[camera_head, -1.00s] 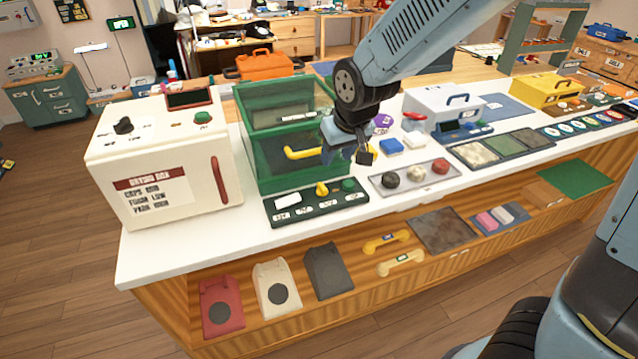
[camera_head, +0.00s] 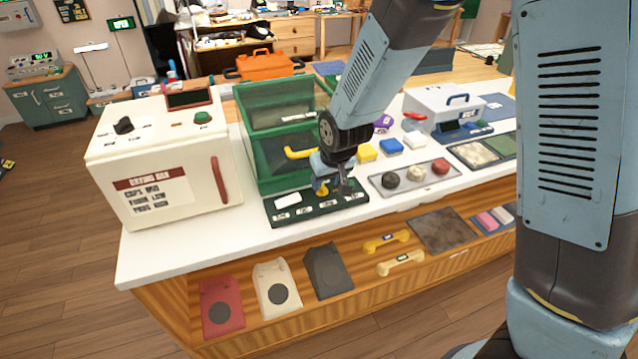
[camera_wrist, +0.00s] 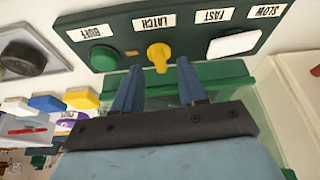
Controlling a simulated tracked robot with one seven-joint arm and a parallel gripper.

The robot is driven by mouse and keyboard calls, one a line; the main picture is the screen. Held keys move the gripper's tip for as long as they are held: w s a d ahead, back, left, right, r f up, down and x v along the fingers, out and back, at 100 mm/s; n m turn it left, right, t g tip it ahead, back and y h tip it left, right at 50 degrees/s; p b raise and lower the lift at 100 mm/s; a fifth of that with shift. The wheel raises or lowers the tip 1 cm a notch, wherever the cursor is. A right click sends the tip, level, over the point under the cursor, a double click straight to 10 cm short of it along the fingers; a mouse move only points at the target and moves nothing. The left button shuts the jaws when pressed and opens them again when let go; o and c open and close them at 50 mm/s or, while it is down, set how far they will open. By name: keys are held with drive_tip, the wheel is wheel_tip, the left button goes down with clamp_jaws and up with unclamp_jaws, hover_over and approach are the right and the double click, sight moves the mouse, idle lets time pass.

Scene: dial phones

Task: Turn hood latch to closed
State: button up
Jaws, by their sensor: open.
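The yellow latch knob (camera_wrist: 158,56) sits on the dark green control panel (camera_wrist: 122,25), under the label LATCH, in the wrist view. My gripper (camera_wrist: 157,68) is open, with its two blue fingers pointing toward the knob, one to each side and their tips near it. I cannot tell whether they touch it. In the head view the knob (camera_head: 322,188) shows just beside my gripper (camera_head: 332,190), which is low over the panel (camera_head: 290,214).
A green round button (camera_wrist: 103,57) and a white block (camera_wrist: 233,43) flank the knob on the panel. The white drying box (camera_head: 150,165) stands at left. A tray (camera_head: 378,186) with several round pads lies at right, with yellow and blue blocks behind it.

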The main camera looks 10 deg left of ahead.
sight(322, 189)
drive_tip(key=shift+x, duration=1.3)
drive_tip(key=shift+c, duration=0.2)
clamp_jaws()
